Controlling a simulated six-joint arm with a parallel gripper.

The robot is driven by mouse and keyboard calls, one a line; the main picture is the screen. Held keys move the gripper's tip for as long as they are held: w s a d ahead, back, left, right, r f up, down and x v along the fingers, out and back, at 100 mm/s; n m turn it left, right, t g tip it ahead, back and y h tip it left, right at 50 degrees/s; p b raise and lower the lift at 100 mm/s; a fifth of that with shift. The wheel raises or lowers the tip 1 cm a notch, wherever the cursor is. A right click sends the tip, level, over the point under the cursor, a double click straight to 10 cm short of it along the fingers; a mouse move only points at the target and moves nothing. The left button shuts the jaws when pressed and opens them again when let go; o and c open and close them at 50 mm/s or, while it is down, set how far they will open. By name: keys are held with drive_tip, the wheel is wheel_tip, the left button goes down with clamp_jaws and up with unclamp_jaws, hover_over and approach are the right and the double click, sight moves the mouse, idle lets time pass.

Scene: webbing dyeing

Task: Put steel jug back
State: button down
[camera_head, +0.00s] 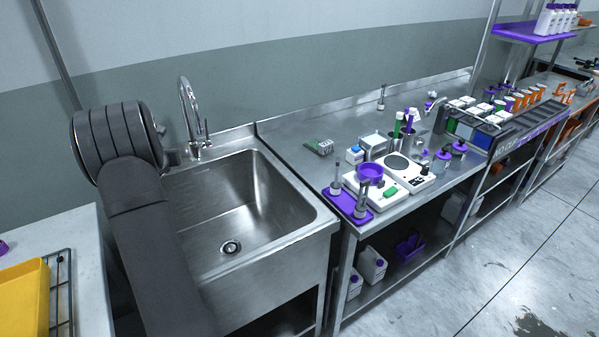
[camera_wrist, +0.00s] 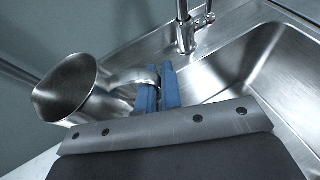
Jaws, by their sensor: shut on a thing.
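The steel jug (camera_wrist: 68,92) is in the left part of the wrist view, tilted, with its open mouth showing. Its curved handle (camera_wrist: 128,76) runs to my gripper (camera_wrist: 158,88), whose two blue fingers are shut on it. The jug is held in the air beside the steel sink (camera_wrist: 228,78). In the head view my dark arm covers the left edge of the sink (camera_head: 297,196), and the jug and gripper are hidden there.
A tap (camera_head: 187,112) stands at the back of the sink. At left is a pale counter (camera_head: 83,228) with a yellow tray (camera_head: 24,300) on a black rack. The steel bench (camera_head: 290,142) at right carries scales, a purple stand (camera_head: 347,205) and several bottles. The sink basin is empty.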

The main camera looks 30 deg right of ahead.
drive_tip(key=s+d+f+m+g+h, duration=0.1)
drive_tip(key=s+d+f, duration=0.25)
drive_tip(key=d, duration=0.65)
drive_tip(key=s+d+f+m+h, duration=0.1)
drive_tip(key=s+d+f, duration=0.3)
drive_tip(key=d, duration=0.6)
drive_tip(key=s+d+r+m+g+h, duration=0.2)
drive_tip(key=s+d+r+m+g, duration=0.15)
drive_tip(key=s+d, duration=0.4)
drive_tip(key=s+d+r+m+g+h, duration=0.3)
drive_tip(key=s+d+m+g, duration=0.15)
drive_tip(key=d, duration=0.55)
drive_tip(key=s+d+r+m+g+h, duration=0.2)
drive_tip(key=s+d+r+m+g, duration=0.15)
drive_tip(key=s+d, duration=0.4)
drive_tip(key=f, duration=0.6)
drive_tip(key=w+d+f, duration=0.1)
drive_tip(key=f, duration=0.2)
drive_tip(key=shift+d+f, duration=0.1)
drive_tip(key=c, duration=1.6)
unclamp_jaws()
drive_tip(key=v, duration=1.2)
